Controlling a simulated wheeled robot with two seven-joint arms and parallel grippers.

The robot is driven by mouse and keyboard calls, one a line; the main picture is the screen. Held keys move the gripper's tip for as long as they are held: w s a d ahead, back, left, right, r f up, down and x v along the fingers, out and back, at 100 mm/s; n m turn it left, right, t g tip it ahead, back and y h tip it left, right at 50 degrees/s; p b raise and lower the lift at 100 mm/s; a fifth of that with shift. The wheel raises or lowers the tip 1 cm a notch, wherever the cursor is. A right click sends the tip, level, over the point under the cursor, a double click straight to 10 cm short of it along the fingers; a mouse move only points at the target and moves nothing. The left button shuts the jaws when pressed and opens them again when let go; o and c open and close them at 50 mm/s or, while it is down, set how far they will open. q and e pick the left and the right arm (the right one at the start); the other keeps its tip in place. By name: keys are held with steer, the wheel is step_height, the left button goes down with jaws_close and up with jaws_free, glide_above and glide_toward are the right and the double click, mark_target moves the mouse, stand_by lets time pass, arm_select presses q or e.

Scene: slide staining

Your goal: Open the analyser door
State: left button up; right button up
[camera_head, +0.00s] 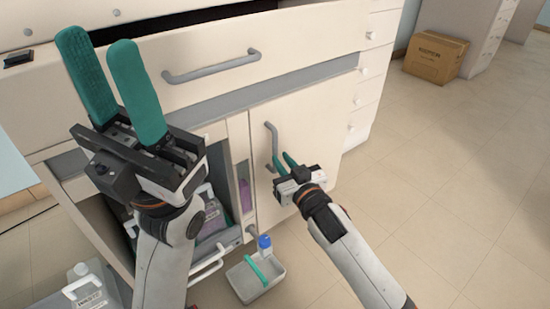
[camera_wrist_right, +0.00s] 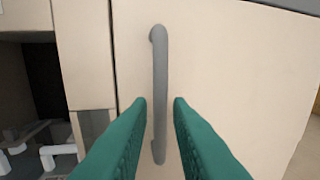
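The analyser door (camera_head: 318,122) is a cream panel at the lower right of the cabinet and looks shut. Its grey vertical bar handle (camera_head: 268,136) is near the door's left edge. My right gripper (camera_head: 283,160) is open at the lower part of this handle. In the right wrist view, the handle (camera_wrist_right: 160,70) runs upright between the two green fingers, with a gap visible on each side. I cannot tell how deep the handle sits between them. My left gripper (camera_head: 98,46) is open and empty, raised in front of the upper cabinet at left.
A wide drawer with a horizontal handle (camera_head: 212,68) is above the door. An open compartment with bottles (camera_head: 212,222) is to the left. A grey tray (camera_head: 240,281) with a blue-capped bottle stands on the floor below. A cardboard box (camera_head: 436,57) is far right; floor between is clear.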

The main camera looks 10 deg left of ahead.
mark_target(276, 153)
steer(key=b+x, duration=0.1)
steer(key=x, duration=0.4)
steer(key=shift+b, duration=0.4)
steer(key=shift+s, duration=0.1)
jaws_close()
